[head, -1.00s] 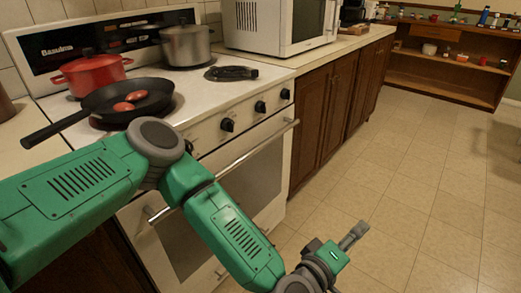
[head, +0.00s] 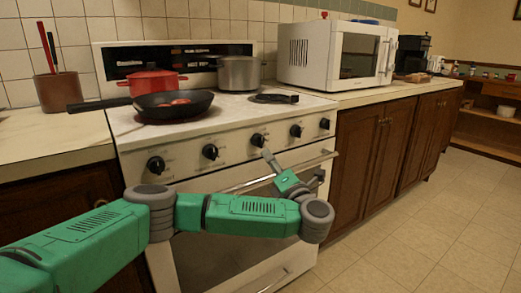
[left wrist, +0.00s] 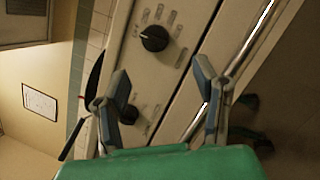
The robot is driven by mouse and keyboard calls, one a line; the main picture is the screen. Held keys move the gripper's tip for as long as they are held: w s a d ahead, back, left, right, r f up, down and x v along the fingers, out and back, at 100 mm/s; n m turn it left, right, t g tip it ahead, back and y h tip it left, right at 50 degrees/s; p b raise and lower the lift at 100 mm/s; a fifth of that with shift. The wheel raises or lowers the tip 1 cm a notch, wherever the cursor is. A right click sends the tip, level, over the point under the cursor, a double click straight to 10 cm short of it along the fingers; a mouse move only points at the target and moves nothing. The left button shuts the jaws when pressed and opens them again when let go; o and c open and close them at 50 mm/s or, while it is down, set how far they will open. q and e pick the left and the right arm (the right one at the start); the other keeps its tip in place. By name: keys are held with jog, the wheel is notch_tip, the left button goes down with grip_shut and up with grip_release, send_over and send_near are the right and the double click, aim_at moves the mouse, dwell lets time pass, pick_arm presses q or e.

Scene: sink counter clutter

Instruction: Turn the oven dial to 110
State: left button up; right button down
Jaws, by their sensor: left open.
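The white oven (head: 190,182) carries several black dials along its sloped front panel. The middle dial (head: 258,140) is just above my left gripper (head: 268,156), which is in front of the panel. In the left wrist view my left gripper (left wrist: 161,78) is open and empty, its two fingers apart. One black dial (left wrist: 154,38) shows ahead, beyond the gap between the fingertips; another (left wrist: 128,114) is partly behind the left finger. Neither dial is clearly between the fingers. The markings around the dials are too small to read. My right gripper is not in view.
The oven door handle (head: 250,183) runs just below the panel. A black frying pan (head: 160,108), a red pot (head: 152,82) and a grey pot (head: 239,73) stand on the stove. A white microwave (head: 325,52) is on the right counter. Free floor lies at the right.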

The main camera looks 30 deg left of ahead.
aim_at(262, 143)
pick_arm(q)
jog(key=w+a+r+b, duration=0.2)
jog(key=w+a, duration=0.1)
jog(key=shift+w+a, duration=0.2)
jog(key=a, duration=0.1)
jog(key=w+a, duration=0.1)
jog(key=a, duration=0.1)
jog(key=shift+w+a+r+b, duration=0.15)
jog(key=shift+w+a+b, duration=0.1)
jog(key=shift+a+b, duration=0.1)
jog(key=shift+w+a, duration=0.1)
jog(key=shift+a, duration=0.35)
jog(key=shift+d+r, duration=0.2)
jog(key=shift+d, duration=0.45)
jog(key=c, duration=1.2)
jog(key=shift+o, duration=0.3)
jog(key=shift+a, duration=0.1)
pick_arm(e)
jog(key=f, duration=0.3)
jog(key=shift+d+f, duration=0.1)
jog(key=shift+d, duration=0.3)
